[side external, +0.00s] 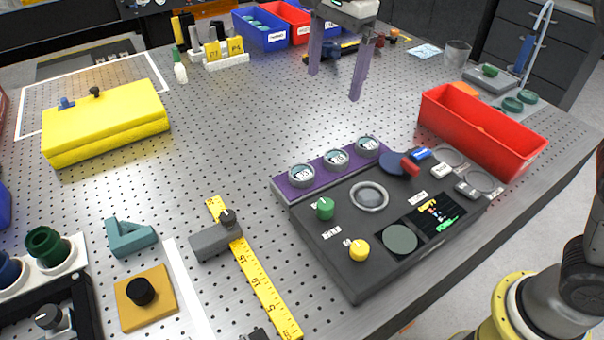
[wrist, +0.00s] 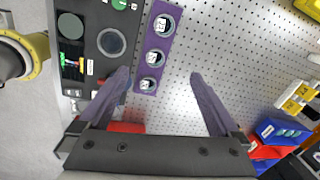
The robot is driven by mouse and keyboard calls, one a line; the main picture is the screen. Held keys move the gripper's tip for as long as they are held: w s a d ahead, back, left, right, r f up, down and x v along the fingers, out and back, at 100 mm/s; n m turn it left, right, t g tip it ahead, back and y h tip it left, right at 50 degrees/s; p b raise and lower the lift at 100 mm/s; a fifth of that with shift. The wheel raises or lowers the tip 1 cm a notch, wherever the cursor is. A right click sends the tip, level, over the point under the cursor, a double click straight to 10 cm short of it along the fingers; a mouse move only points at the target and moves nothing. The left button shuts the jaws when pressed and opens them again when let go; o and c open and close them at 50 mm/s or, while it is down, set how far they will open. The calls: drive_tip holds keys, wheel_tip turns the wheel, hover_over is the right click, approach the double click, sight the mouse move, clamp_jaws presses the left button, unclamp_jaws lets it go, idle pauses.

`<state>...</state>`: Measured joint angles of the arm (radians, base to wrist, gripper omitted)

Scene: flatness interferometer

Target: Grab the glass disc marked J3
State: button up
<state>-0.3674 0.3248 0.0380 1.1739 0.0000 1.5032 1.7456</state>
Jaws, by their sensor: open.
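Three small round glass discs with white labels sit in a row in a purple rack (side external: 276,186): a near one (side external: 301,174), a middle one (side external: 336,158) and a far one (side external: 368,145). The labels are too small for me to tell surely which is J3. In the wrist view the purple rack (wrist: 167,44) shows the discs at its top (wrist: 163,24), middle (wrist: 154,57) and lower end (wrist: 148,84). My gripper (side external: 335,85) is open and empty, high above the table behind the rack. In the wrist view its fingers (wrist: 158,74) are spread wide.
A dark instrument console (side external: 335,265) with knobs and a screen adjoins the rack. A red bin (side external: 480,130) stands to the right. A yellow case (side external: 105,122) lies at the left, and blue (side external: 262,28) and red bins stand at the back. The perforated table behind the rack is mostly clear.

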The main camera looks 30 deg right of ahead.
drive_tip(key=n+g, duration=0.1)
hover_over(301, 172)
wheel_tip(301, 172, down, 7)
drive_tip(key=f, duration=0.6)
drive_tip(key=shift+s+d+f, duration=0.15)
drive_tip(key=shift+s+f, duration=0.1)
drive_tip(key=shift+s, duration=0.05)
drive_tip(key=shift+w+f, duration=0.2)
drive_tip(key=shift+f, duration=1.35)
drive_tip(key=shift+w+f, duration=0.15)
drive_tip(key=shift+f, duration=1.4)
drive_tip(key=c, duration=1.5)
drive_tip(key=shift+r, duration=0.1)
